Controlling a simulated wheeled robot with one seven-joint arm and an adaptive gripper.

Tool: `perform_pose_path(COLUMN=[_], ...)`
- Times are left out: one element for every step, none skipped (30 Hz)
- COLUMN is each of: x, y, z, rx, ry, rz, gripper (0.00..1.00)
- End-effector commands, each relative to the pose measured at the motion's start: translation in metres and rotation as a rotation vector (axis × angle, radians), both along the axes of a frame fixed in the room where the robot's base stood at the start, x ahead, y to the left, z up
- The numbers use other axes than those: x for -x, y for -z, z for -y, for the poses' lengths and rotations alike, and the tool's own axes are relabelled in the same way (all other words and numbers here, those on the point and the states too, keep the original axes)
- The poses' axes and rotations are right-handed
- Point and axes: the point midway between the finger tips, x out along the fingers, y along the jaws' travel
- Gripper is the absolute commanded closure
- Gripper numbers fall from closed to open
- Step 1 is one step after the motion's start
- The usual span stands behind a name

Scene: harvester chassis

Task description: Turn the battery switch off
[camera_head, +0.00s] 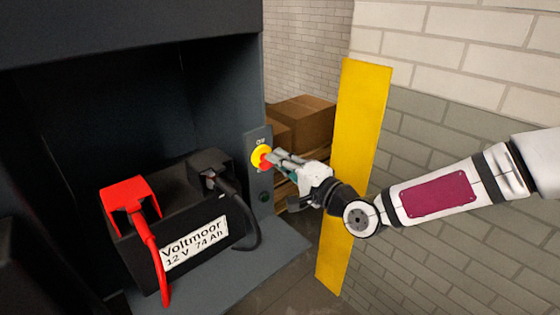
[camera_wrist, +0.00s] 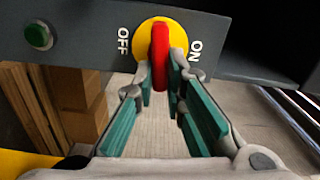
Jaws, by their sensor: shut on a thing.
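The battery switch is a red handle (camera_wrist: 160,56) on a round yellow plate (camera_wrist: 141,37), with OFF printed to its left and ON to its right in the wrist view. The handle stands upright in that view, between the two words. In the head view the yellow plate (camera_head: 259,154) sits on a dark panel right of the battery. My gripper (camera_wrist: 164,75) has its two fingertips on either side of the red handle, shut on it. In the head view my gripper (camera_head: 270,160) reaches the switch from the right and hides part of the handle.
A black battery (camera_head: 188,240) with a red terminal cover (camera_head: 131,196) and cables stands left of the switch. A green button (camera_wrist: 38,36) is on the same panel. A yellow post (camera_head: 357,150) stands close behind my arm. Cardboard boxes (camera_head: 305,118) are behind.

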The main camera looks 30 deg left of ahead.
Motion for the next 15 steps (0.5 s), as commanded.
perform_pose_path(x=[-0.0027, -0.0027, -0.0029, -0.0029, -0.0031, -0.003, -0.003, -0.003, -0.0031, -0.003, -0.003, -0.0029, -0.0028, -0.0028, -0.0028], y=[-0.0028, -0.0026, -0.0021, -0.0021, -0.002, -0.0019, -0.0019, -0.0018, -0.0016, -0.0015, -0.0014, -0.0014, -0.0014, -0.0014, -0.0014], z=[-0.0006, -0.0007, -0.0005, -0.0004, -0.0005, -0.0005, -0.0005, -0.0005, -0.0006, -0.0006, -0.0006, -0.0006, -0.0008, -0.0008, -0.0008], rx=[-0.018, -0.024, -0.03, -0.035, -0.04, -0.045, -0.049, -0.051, -0.055, -0.057, -0.058, -0.06, -0.062, -0.062, -0.063], ry=[0.005, 0.005, 0.005, 0.005, 0.005, 0.006, 0.006, 0.006, 0.005, 0.005, 0.005, 0.005, 0.005, 0.005, 0.005], rz=[-0.022, -0.035, -0.053, -0.064, -0.074, -0.086, -0.095, -0.101, -0.109, -0.115, -0.119, -0.123, -0.126, -0.128, -0.13], gripper=[1.0, 1.0, 1.0, 1.0, 1.0, 1.0, 1.0, 1.0, 1.0, 1.0, 1.0, 1.0, 1.0, 1.0, 1.0])
